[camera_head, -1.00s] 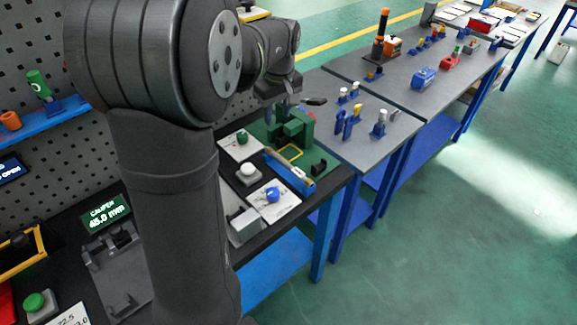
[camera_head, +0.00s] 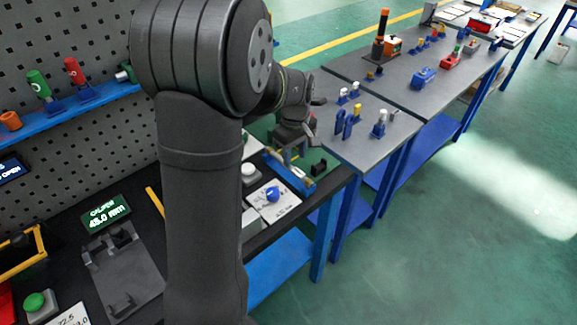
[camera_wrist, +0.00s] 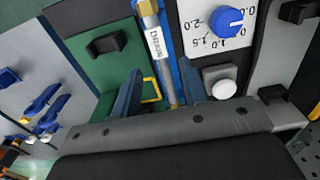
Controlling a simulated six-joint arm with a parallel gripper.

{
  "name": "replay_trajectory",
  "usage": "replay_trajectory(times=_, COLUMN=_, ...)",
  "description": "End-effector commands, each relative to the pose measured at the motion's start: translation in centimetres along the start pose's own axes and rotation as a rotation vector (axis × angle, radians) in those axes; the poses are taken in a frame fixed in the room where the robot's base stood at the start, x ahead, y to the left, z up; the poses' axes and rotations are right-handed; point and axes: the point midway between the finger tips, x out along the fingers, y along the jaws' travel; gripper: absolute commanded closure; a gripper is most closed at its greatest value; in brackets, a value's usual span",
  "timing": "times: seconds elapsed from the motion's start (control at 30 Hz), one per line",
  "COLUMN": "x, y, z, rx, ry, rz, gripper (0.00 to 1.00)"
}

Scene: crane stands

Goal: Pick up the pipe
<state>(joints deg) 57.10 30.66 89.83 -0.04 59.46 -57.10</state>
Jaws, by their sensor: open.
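The pipe (camera_wrist: 157,42) is a thin pale rod with a white printed label and a brass-coloured end. It lies along a blue holder (camera_wrist: 172,25) in the wrist view. In the head view the pipe (camera_head: 299,173) shows small on the blue holder at the edge of the green board. My gripper (camera_wrist: 160,72) is open, its two dark fingers on either side of the pipe's line. Whether the fingers touch it cannot be told. In the head view my gripper (camera_head: 291,151) points down over the green board, partly behind my arm.
A white plate with a blue knob (camera_wrist: 229,20) and a white button (camera_wrist: 221,88) sit beside the holder. A black block (camera_wrist: 105,44) and a yellow frame (camera_wrist: 152,89) are on the green board. A grey table (camera_head: 365,150) with several small blue stands adjoins.

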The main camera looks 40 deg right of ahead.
Motion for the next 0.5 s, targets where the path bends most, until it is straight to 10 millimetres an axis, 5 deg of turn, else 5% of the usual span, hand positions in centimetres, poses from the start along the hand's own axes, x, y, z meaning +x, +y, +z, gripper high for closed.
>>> replay_trajectory(times=0.3, x=4.4, y=-0.1, z=-0.1, rx=0.0, ry=-0.002, rz=-0.003, gripper=0.59)
replay_trajectory(times=0.5, x=5.0, y=0.0, z=-0.1, rx=0.001, ry=0.0, rz=0.0, gripper=0.59)
